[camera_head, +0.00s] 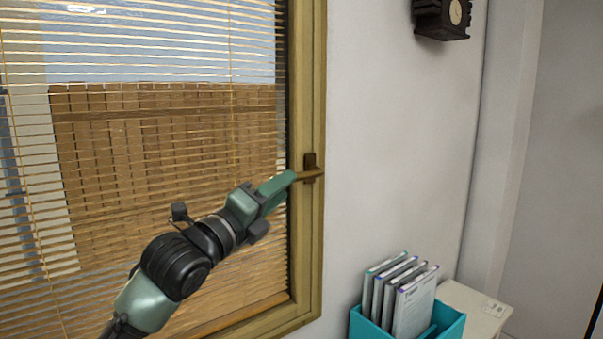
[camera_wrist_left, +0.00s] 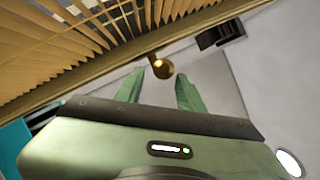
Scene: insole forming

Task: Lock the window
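The window (camera_head: 309,110) has a wooden frame and fills the left of the head view. Its brass-coloured handle (camera_head: 309,175) sits on a dark plate on the right frame member, and its lever lies about horizontal, pointing left. My left gripper (camera_head: 291,177) is at the lever's free end. In the left wrist view, the fingers of my left gripper (camera_wrist_left: 160,74) are apart, and the round end of the handle (camera_wrist_left: 162,68) appears between their tips. I cannot tell whether they touch it. My right gripper is in neither view.
Slatted blinds (camera_head: 150,60) hang over the glass, close to my left arm. A teal box (camera_head: 452,326) with several upright folders (camera_head: 412,303) stands at the lower right, beside a pale surface (camera_head: 480,312). A dark clock (camera_head: 441,18) hangs high on the wall.

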